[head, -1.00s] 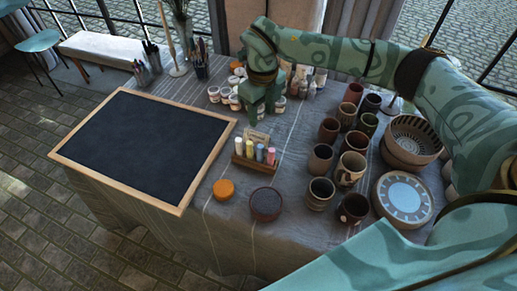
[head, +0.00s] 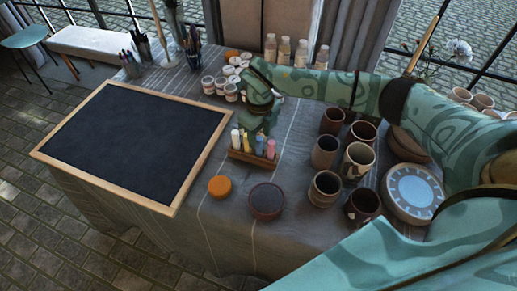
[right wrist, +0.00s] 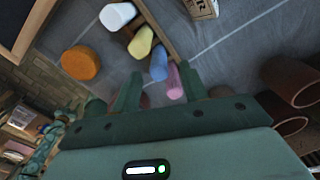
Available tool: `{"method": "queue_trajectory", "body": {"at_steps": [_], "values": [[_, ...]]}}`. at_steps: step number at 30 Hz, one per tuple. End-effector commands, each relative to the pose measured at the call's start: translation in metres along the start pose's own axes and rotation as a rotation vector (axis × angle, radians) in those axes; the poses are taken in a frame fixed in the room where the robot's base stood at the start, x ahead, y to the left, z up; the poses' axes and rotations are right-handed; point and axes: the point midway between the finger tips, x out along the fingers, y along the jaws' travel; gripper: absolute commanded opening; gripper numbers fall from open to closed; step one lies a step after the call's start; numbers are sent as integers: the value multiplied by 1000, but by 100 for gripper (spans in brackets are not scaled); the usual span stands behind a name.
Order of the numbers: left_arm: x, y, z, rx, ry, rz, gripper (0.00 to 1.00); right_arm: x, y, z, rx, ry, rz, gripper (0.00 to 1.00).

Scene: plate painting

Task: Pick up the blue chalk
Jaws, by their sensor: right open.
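The blue chalk (head: 260,145) stands upright in a small wooden holder (head: 248,159) on the cloth-covered table. White (head: 235,138), yellow (head: 246,143) and pink (head: 270,149) chalks stand in the same row. My right gripper (head: 258,130) is just above and behind the row in the head view, and its fingertips are hard to make out there. In the right wrist view my right gripper (right wrist: 160,80) is open, with the blue chalk (right wrist: 159,62) between and just beyond its fingertips. The pink chalk (right wrist: 173,85) is close to the right finger. My left gripper is out of view.
Brown mugs (head: 326,188) and a patterned plate (head: 412,193) stand to the right. A framed chalkboard (head: 135,140) lies to the left. An orange round piece (head: 220,186) and a dark one (head: 266,200) lie in front. Small paint jars (head: 221,85) stand behind.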

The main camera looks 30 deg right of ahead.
Motion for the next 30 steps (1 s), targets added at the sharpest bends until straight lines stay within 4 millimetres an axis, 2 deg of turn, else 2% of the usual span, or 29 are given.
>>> {"method": "queue_trajectory", "body": {"at_steps": [9, 17, 22, 30], "values": [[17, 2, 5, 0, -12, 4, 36, 48, 1, 0, 0, 5, 2, 44], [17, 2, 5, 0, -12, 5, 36, 51, 1, 1, -2, 0, 0, 44], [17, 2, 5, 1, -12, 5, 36, 50, 1, 0, -1, 0, 0, 0], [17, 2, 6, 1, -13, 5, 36, 50, 1, 0, -1, 0, 0, 0]]}}
